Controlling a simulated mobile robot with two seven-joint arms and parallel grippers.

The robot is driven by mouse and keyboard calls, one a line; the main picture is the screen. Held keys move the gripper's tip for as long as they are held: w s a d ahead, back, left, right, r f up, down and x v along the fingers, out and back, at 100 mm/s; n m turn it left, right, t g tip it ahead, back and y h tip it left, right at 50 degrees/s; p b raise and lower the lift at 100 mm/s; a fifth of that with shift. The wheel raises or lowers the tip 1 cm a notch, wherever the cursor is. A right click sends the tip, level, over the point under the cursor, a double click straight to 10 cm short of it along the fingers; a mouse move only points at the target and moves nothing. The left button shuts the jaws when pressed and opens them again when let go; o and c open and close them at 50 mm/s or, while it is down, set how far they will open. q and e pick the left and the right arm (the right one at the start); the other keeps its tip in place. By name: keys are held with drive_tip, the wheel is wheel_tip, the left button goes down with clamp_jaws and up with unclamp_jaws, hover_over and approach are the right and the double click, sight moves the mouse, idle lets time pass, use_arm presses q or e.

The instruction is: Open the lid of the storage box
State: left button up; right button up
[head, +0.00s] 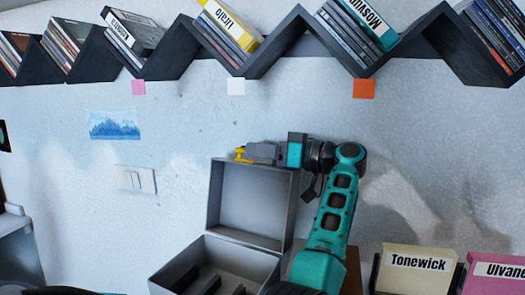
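The grey storage box (170,273) stands at the lower middle of the head view. Its lid (247,203) is up, close to upright in front of the wall, with its inner face showing. Some dark items or dividers show inside the box.
Dark zigzag shelves (165,60) with disc cases run along the wall above. A cream holder labelled Tonewick (418,264) and a pink one labelled Ulvane (495,272) stand at the lower right. A wall switch (135,180) is left of the lid.

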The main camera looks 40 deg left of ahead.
use_arm(q)
clamp_jaws()
idle(0.6)
